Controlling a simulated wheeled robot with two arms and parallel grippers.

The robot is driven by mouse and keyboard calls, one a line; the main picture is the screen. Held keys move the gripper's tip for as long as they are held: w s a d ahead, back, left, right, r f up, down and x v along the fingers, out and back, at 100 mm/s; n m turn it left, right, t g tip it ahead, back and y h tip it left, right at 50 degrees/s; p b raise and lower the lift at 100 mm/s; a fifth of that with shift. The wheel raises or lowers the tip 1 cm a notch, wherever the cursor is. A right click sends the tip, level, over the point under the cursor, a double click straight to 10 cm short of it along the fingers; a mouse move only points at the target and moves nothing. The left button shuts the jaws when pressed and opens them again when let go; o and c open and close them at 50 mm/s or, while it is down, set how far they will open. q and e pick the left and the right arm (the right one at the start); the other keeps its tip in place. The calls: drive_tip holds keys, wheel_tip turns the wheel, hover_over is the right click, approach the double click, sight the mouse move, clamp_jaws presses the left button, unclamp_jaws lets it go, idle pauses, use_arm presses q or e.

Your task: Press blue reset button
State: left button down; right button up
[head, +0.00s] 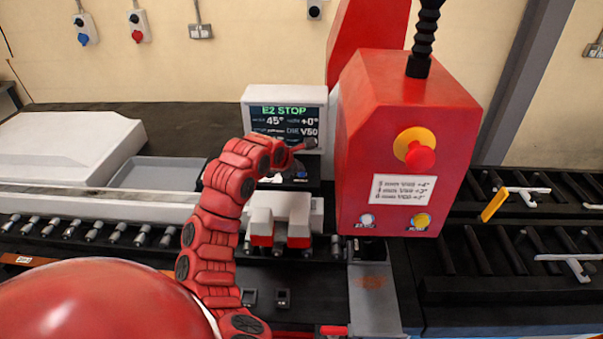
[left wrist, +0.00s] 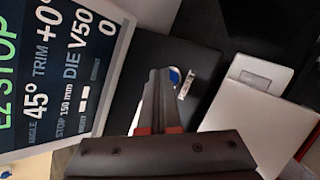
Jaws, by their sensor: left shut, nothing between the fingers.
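The blue button (head: 301,174) sits on a dark box below the display screen (head: 285,120), whose text includes "STOP", "45°" and "DIE V50". It also shows in the left wrist view (left wrist: 174,76), on a black panel with a small pale label beside it. My left gripper (head: 309,144) is shut and empty, in front of the screen's lower right part. In the left wrist view its closed fingers (left wrist: 160,80) end close beside the button and partly cover it. I cannot tell whether they touch it. My right gripper is not in view.
The red machine housing (head: 405,140) stands right of the screen, with a red emergency knob (head: 420,157) and two lower buttons, one pale (head: 367,220) and one yellow (head: 422,221). A white-and-red clamp block (head: 279,222) is below the screen. Roller racks lie on both sides.

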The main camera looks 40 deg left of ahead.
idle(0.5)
use_arm(q)
drive_tip(key=shift+r, duration=0.75)
drive_tip(key=shift+r+p, duration=1)
drive_tip(key=shift+r, duration=1.5)
